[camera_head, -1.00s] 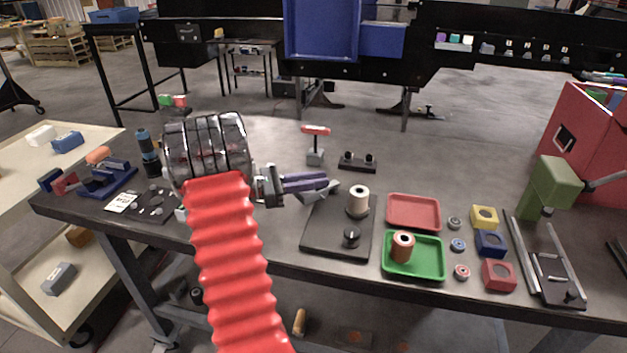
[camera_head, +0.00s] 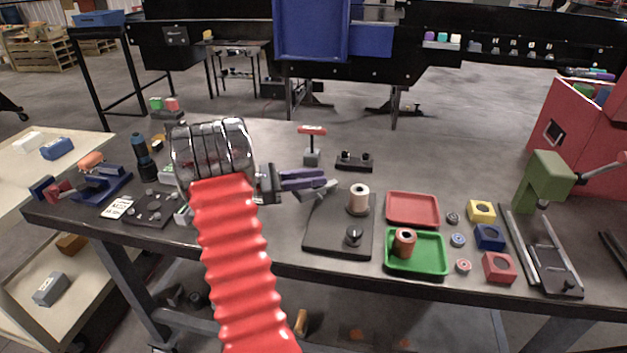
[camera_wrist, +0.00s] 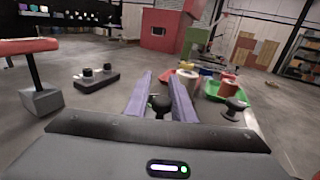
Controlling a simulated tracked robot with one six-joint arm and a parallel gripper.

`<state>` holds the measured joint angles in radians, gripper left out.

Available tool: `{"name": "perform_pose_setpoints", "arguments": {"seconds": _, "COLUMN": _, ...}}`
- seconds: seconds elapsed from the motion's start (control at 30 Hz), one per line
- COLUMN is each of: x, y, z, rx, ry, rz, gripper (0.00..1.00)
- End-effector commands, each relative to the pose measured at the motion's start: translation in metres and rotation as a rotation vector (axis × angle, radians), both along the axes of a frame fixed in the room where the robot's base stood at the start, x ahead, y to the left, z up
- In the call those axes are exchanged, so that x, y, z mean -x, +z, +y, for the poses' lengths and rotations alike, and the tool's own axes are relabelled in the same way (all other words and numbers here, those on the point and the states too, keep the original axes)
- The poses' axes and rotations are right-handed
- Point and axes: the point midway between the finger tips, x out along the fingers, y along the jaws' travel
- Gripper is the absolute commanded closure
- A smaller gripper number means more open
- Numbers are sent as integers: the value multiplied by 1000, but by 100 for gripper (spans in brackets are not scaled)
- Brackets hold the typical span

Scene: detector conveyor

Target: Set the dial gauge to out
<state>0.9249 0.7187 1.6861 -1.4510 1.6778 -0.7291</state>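A dark plate (camera_head: 327,239) lies on the table and bears a pale spool (camera_head: 357,200) and a small black knob (camera_head: 353,235). I cannot tell for certain which part is the dial gauge, and no reading is legible. My gripper (camera_head: 332,186) is at the plate's far left corner, its purple fingers pointing right. In the wrist view, the fingers (camera_wrist: 160,88) are apart. A black round-topped piece (camera_wrist: 160,103) shows in the gap between them; contact is not visible. The other black knob (camera_wrist: 236,106) and the spool (camera_wrist: 187,79) show to the right.
A red T-handle on a grey block (camera_head: 312,145) and a low two-knob block (camera_head: 353,162) stand behind the plate. Right of it are a red tray (camera_head: 412,209) and a green tray (camera_head: 416,268) holding a copper spool (camera_head: 404,242). The table's back middle is clear.

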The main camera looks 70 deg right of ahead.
Motion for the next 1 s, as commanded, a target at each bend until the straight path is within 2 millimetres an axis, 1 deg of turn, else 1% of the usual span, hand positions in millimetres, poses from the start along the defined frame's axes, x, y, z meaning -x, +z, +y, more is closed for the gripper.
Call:
{"name": "perform_pose_setpoints", "arguments": {"seconds": 0.03, "x": 0, "y": 0, "z": 0, "rx": 0, "ry": 1, "rz": 0, "gripper": 75}}
{"name": "perform_pose_setpoints", "arguments": {"seconds": 0.2, "x": 0, "y": 0, "z": 1, "rx": 0, "ry": 0, "rz": 0, "gripper": 63}}
{"name": "perform_pose_setpoints", "arguments": {"seconds": 0.43, "x": -1, "y": 0, "z": 1, "rx": 0, "ry": -1, "rz": 1, "gripper": 63}}
{"name": "perform_pose_setpoints", "arguments": {"seconds": 0.57, "x": -5, "y": 0, "z": 3, "rx": 0, "ry": 0, "rz": 1, "gripper": 63}}
{"name": "perform_pose_setpoints", "arguments": {"seconds": 0.77, "x": -25, "y": 0, "z": 13, "rx": 0, "ry": 1, "rz": 1, "gripper": 63}}
{"name": "perform_pose_setpoints", "arguments": {"seconds": 1.0, "x": -62, "y": -1, "z": 33, "rx": 0, "ry": 3, "rz": 0, "gripper": 63}}
